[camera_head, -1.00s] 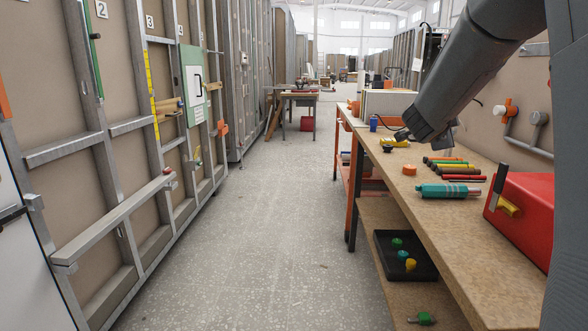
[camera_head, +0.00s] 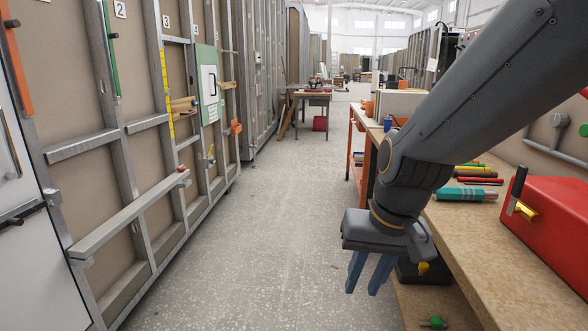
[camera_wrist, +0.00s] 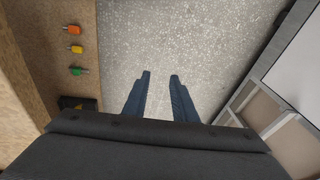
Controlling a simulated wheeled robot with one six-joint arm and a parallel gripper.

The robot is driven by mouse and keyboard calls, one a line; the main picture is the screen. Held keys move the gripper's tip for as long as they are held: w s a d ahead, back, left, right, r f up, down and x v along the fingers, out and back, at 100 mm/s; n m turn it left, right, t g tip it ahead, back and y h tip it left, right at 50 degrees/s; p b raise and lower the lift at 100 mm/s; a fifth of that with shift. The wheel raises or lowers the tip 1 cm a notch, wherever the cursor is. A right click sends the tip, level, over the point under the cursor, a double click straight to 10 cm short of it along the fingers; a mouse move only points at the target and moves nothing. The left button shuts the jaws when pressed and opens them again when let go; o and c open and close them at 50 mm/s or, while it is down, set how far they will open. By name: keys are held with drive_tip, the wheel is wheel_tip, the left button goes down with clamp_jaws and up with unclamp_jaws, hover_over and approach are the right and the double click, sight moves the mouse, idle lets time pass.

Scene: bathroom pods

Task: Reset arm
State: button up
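My gripper (camera_head: 369,273) hangs from my arm in front of the workbench's left edge in the head view, pointing down. Its two blue fingers are apart with nothing between them. In the wrist view the open fingers (camera_wrist: 160,78) stand over bare speckled floor. My arm crosses the upper right of the head view and hides part of the bench top.
The workbench (camera_head: 472,232) on the right carries a red toolbox (camera_head: 552,220) and a teal tool (camera_head: 464,194). Its lower shelf holds a black tray (camera_head: 410,271) and a green-handled item (camera_head: 433,322). Framed wall panels (camera_head: 80,146) line the left. The aisle floor (camera_head: 270,230) between is clear.

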drive_tip(key=s+f+n+g, duration=0.1)
drive_tip(key=s+n+g, duration=0.1)
drive_tip(key=s, duration=0.5)
drive_tip(key=s+d+r+m+h+p, duration=0.1)
drive_tip(key=d+r+p, duration=0.5)
drive_tip(key=p, duration=0.7)
drive_tip(key=shift+s+d+r, duration=0.15)
drive_tip(key=shift+d, duration=0.2)
drive_tip(key=shift+m, duration=0.3)
